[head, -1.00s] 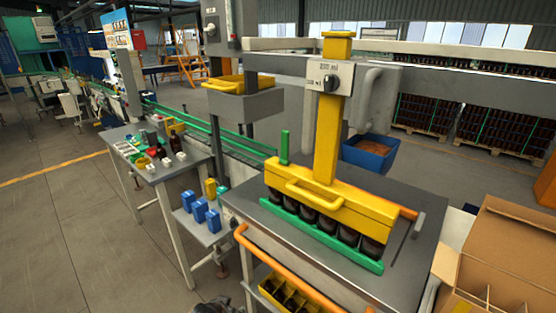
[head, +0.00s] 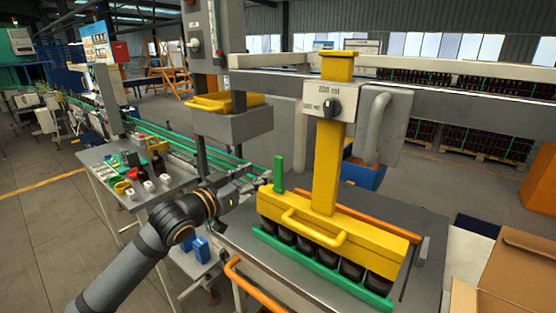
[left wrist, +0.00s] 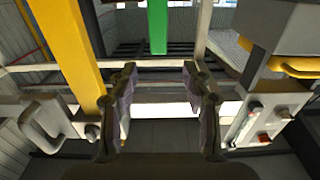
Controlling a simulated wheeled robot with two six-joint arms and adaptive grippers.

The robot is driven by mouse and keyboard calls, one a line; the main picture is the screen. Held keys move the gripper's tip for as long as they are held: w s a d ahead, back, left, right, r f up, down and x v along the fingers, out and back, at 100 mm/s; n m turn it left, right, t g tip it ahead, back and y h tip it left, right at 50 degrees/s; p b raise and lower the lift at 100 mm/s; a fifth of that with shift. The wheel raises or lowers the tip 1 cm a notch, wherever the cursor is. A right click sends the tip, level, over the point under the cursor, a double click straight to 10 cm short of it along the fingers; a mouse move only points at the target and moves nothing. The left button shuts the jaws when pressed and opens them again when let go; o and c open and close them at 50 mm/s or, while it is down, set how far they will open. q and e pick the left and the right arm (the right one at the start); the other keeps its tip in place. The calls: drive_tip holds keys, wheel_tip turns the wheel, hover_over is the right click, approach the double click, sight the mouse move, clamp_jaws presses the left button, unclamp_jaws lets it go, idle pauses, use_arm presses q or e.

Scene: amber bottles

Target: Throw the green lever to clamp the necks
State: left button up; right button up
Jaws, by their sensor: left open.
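The green lever (head: 279,174) stands upright at the left end of the yellow clamp head (head: 325,232) on the metal table. A row of dark bottles (head: 305,245) stands under the head, behind a green rail (head: 320,272); their necks are hidden. My left gripper (head: 262,178) is just left of the lever, small in the head view. In the left wrist view its two fingers (left wrist: 160,105) are apart with nothing between them. The green lever (left wrist: 158,25) shows beyond the fingers at the top, roughly in line with the gap. My right gripper is out of view.
A yellow post (head: 329,140) rises from the head, with a grey dial box (head: 358,108) on it. A grey box with a yellow tray (head: 225,103) hangs behind my left arm. An orange bar (head: 260,288) runs along the table's front. A cardboard box (head: 515,260) is at right.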

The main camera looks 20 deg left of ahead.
sight(277, 161)
use_arm(q)
drive_tip(key=p+x, duration=0.4)
drive_tip(key=x, duration=0.5)
drive_tip(key=shift+w+d, duration=0.3)
drive_tip(key=shift+w, duration=0.2)
drive_tip(key=shift+f, duration=0.1)
clamp_jaws()
